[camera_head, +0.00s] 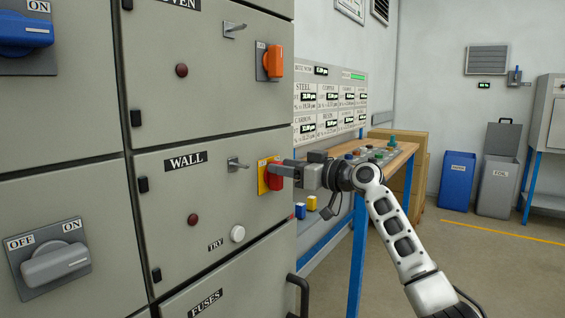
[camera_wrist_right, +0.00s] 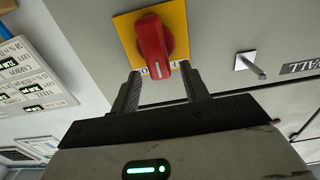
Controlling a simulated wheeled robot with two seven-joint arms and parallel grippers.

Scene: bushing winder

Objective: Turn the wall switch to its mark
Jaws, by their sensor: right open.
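The wall switch is a red knob (camera_head: 275,181) on a yellow plate (camera_head: 262,186), on the grey cabinet door labelled WALL. In the right wrist view the red knob (camera_wrist_right: 152,40) stands on its yellow plate (camera_wrist_right: 123,25). A white line on the knob points toward the gripper side, near black letters partly hidden on the plate edge. My right gripper (camera_head: 288,169) is at the switch in the head view. In the wrist view my right gripper (camera_wrist_right: 160,72) is open, its two fingers on either side of the knob's near end, with nothing clearly gripped. My left gripper is out of view.
A metal peg (camera_head: 237,164) sticks out left of the switch, and a white TRY button (camera_head: 238,233) is below. An orange switch (camera_head: 273,62) is above. A wooden-topped bench (camera_head: 400,152) with blue legs stands behind my right arm.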

